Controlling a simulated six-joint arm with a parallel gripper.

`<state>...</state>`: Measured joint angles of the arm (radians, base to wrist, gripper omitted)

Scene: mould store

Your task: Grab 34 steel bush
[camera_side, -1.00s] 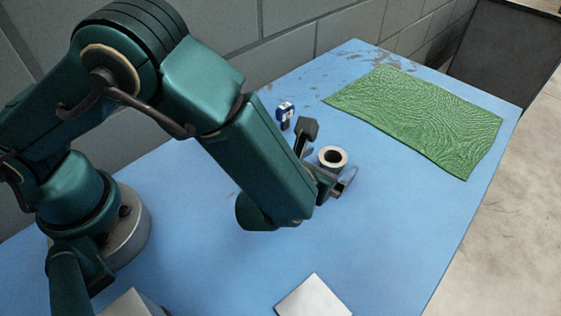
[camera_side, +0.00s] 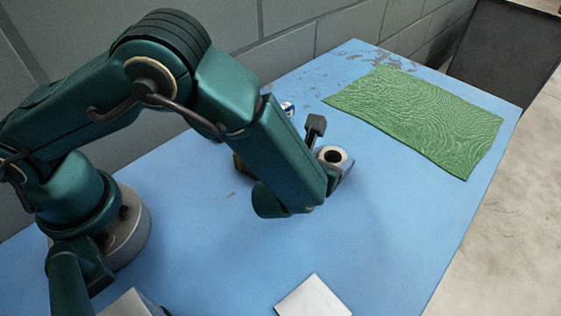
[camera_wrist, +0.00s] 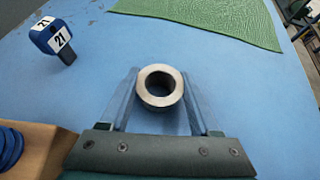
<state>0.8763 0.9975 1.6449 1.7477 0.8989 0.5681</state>
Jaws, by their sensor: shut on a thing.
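A pale steel bush (camera_wrist: 181,87), a short ring with a round hole, sits between the two fingers of my gripper (camera_wrist: 160,92) in the wrist view. The bush's ring also shows in the side view (camera_side: 345,157), above the blue table. My gripper (camera_side: 332,148) is shut on it, with one finger on each side. No number is readable on the bush. Part of the gripper is hidden behind my forearm in the side view.
A blue object with "21" labels (camera_wrist: 52,38) stands left of the bush. A brown box with something blue and coiled inside (camera_wrist: 50,150) is nearer left.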

